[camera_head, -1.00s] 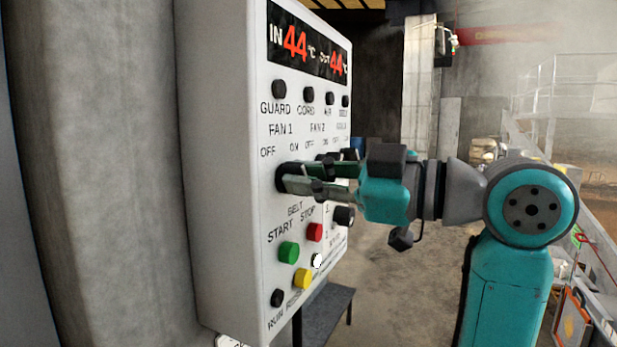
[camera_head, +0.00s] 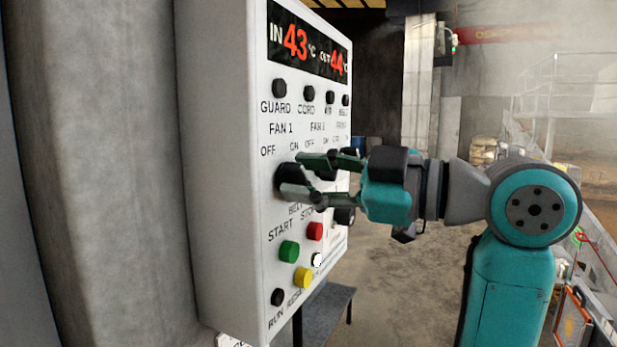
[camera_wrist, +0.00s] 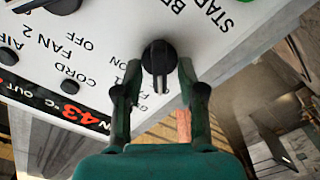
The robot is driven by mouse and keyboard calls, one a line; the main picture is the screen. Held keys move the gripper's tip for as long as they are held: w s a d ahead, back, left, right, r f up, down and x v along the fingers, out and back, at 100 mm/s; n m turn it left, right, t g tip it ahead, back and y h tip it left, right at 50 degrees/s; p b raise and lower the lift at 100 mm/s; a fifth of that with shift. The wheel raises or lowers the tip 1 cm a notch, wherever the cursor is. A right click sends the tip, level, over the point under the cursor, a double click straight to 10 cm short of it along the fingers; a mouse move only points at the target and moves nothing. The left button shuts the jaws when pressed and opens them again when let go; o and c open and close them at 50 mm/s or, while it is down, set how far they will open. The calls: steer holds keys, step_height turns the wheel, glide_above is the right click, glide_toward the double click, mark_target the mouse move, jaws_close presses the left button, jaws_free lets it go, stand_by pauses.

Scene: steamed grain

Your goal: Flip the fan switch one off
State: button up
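The FAN 1 switch is a black rotary knob (camera_head: 286,178) on the white control panel (camera_head: 222,150), below the FAN 1 OFF/ON label. In the wrist view the knob (camera_wrist: 158,56) has its ridge pointing toward the bottom of the picture, seemingly the OFF side; the OFF label is hidden there. My gripper (camera_head: 298,174) is open at the knob, one finger above and one below it. In the wrist view my gripper (camera_wrist: 160,78) has its fingers on either side of the knob, with gaps visible. The FAN 2 knob is partly hidden behind my fingers in the head view.
Below are a green START button (camera_head: 289,251), a red STOP button (camera_head: 315,231) and a yellow button (camera_head: 303,278). The display (camera_head: 308,45) reads IN 43, OUT 44. A concrete pillar (camera_head: 100,170) stands left; open floor lies right of the panel.

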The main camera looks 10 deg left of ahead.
steer(key=v, duration=1.1)
steer(key=shift+s+d, duration=0.15)
steer(key=shift+d, duration=0.25)
